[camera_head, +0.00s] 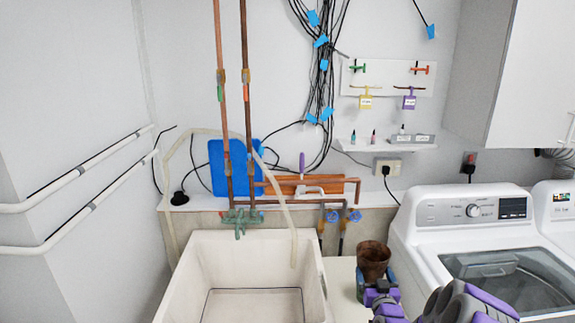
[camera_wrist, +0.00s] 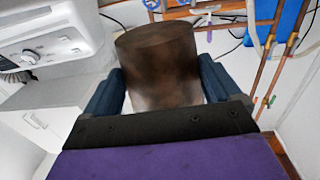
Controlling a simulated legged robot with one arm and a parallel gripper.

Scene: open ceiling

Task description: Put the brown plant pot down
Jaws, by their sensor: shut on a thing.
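The brown plant pot (camera_head: 373,259) is held by my gripper (camera_head: 375,282) in the head view, between the white sink and the washing machine. It appears roughly upright, above or at a pale surface; whether it touches that surface I cannot tell. In the wrist view the pot (camera_wrist: 160,65) fills the middle, with the two dark blue fingers of my gripper (camera_wrist: 160,92) on either side of it. The pot's lower part is hidden by the gripper in both views.
A deep white sink (camera_head: 170,290) stands to the left of the pot. A pale surface (camera_head: 341,290) lies between it and the white washing machine (camera_head: 415,245) on the right. Copper pipes (camera_head: 222,130) and blue valves (camera_head: 354,215) are behind.

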